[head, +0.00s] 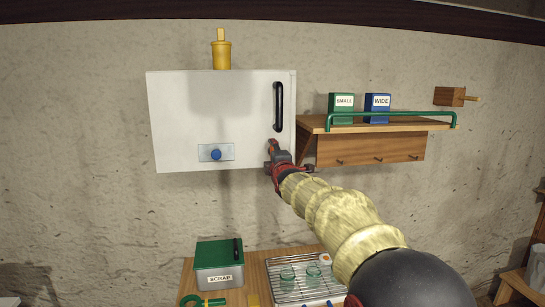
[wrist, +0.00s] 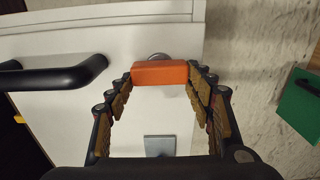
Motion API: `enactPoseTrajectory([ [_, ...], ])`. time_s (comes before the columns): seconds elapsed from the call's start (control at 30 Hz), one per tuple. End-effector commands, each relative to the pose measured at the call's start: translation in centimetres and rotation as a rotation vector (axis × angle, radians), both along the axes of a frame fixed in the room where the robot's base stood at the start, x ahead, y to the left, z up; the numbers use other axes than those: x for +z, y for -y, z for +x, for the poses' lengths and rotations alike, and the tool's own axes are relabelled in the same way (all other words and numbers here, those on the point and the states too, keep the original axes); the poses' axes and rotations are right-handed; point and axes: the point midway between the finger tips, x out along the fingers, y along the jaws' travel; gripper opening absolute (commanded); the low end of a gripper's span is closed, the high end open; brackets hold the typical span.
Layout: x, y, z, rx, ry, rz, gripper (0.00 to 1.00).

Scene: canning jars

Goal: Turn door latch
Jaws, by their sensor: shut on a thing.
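A white cabinet door (head: 200,110) hangs on the wall, with a black bar handle (head: 278,106) near its right edge. The handle also shows at the left of the wrist view (wrist: 50,76). The orange door latch (wrist: 160,73) sits between my fingertips, in front of a grey round pivot (wrist: 158,57). My gripper (head: 273,152) is at the door's lower right, below the handle, and is shut on the latch. In the head view my gripper hides most of the latch. A grey plate (wrist: 160,146) shows on the white surface between the fingers.
A blue knob (head: 216,154) sits low on the door. A wooden shelf (head: 370,148) with a green rail, green box (head: 341,106) and blue box (head: 377,108) stands close to the right. A yellow object (head: 221,52) is on top. A scrap bin (head: 219,266) and wire rack (head: 290,282) are below.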

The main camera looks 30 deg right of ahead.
Motion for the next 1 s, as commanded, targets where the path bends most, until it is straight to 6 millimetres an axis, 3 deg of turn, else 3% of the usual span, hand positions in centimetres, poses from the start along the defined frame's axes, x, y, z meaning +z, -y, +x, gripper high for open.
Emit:
enactPoseTrajectory([
  [0.27, -0.13, -0.03, 0.03, 0.001, -0.003, -0.003, 0.27],
  [0.3, -0.13, -0.03, 0.03, 0.001, -0.003, -0.003, 0.53],
  [0.6, -0.06, -0.01, 0.01, 0.0, -0.002, -0.002, 0.7],
  [1.0, -0.01, -0.09, -0.32, 0.0, -0.001, -0.002, 0.71],
])
